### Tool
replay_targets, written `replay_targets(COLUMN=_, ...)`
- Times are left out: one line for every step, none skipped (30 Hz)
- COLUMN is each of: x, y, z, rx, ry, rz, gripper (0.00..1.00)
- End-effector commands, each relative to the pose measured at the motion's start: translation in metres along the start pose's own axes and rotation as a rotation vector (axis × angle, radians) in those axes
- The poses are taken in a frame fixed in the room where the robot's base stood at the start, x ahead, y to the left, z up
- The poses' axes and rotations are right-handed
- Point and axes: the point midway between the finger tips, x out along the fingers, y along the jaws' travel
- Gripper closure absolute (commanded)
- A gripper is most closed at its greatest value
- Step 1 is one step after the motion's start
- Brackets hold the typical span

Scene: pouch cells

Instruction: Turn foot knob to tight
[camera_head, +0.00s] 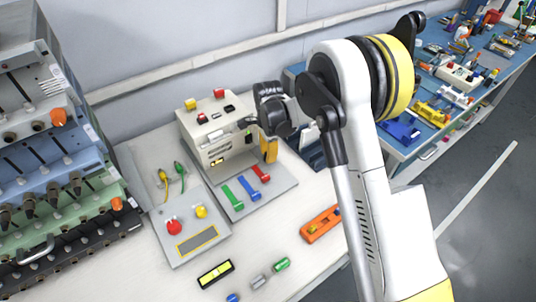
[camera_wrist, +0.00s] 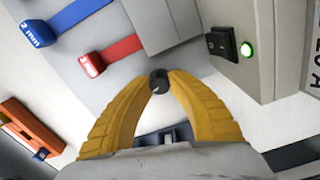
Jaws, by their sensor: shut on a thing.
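The foot knob (camera_wrist: 159,84) is a small dark round knob at the edge of the grey base plate (camera_wrist: 115,85) in the wrist view. My gripper (camera_wrist: 160,77) has its two yellow fingers closed around the knob, one fingertip on each side. In the head view my gripper (camera_head: 270,158) points down at the right side of the beige machine (camera_head: 215,150), and the knob is hidden there. No mark showing how tight the knob is can be made out.
Red (camera_head: 261,173), blue (camera_head: 249,188) and green (camera_head: 233,199) levers lie on the plate left of my gripper. An orange tool (camera_head: 321,224) lies on the table; blue bins (camera_head: 311,146) stand behind my gripper.

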Motion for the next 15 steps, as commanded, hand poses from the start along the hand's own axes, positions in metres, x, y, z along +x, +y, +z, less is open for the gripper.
replay_targets(x=0.0001, y=0.0, z=-0.0005, rx=0.018, ry=0.001, rz=0.0, gripper=1.0)
replay_targets(x=0.0001, y=0.0, z=-0.0005, rx=0.029, ry=0.001, rz=0.0, gripper=1.0)
replay_targets(x=0.0001, y=0.0001, z=-0.0005, rx=0.042, ry=0.001, rz=0.0, gripper=1.0)
replay_targets(x=0.0001, y=0.0001, z=-0.0006, rx=0.051, ry=0.001, rz=0.0, gripper=1.0)
replay_targets(x=0.0001, y=0.0001, z=-0.0006, rx=0.059, ry=0.001, rz=0.0, gripper=1.0)
replay_targets(x=0.0001, y=0.0001, z=-0.0006, rx=0.066, ry=0.001, rz=0.0, gripper=1.0)
replay_targets(x=0.0001, y=0.0001, z=-0.0006, rx=0.072, ry=0.001, rz=0.0, gripper=1.0)
replay_targets(x=0.0001, y=0.0001, z=-0.0006, rx=0.077, ry=0.001, rz=0.0, gripper=1.0)
replay_targets(x=0.0001, y=0.0002, z=-0.0006, rx=0.082, ry=0.001, rz=0.0, gripper=1.0)
replay_targets(x=0.0001, y=0.0002, z=-0.0006, rx=0.085, ry=0.001, rz=0.0, gripper=1.0)
replay_targets(x=0.0001, y=0.0002, z=-0.0006, rx=0.087, ry=0.001, rz=0.0, gripper=1.0)
replay_targets(x=0.0002, y=0.0002, z=-0.0006, rx=0.088, ry=0.001, rz=0.0, gripper=1.0)
replay_targets(x=0.0002, y=0.0002, z=-0.0006, rx=0.089, ry=0.001, rz=0.0, gripper=1.0)
replay_targets(x=0.0002, y=0.0002, z=-0.0007, rx=0.09, ry=0.001, rz=0.0, gripper=1.0)
replay_targets(x=0.0002, y=0.0002, z=-0.0007, rx=0.09, ry=0.001, rz=0.0, gripper=1.0)
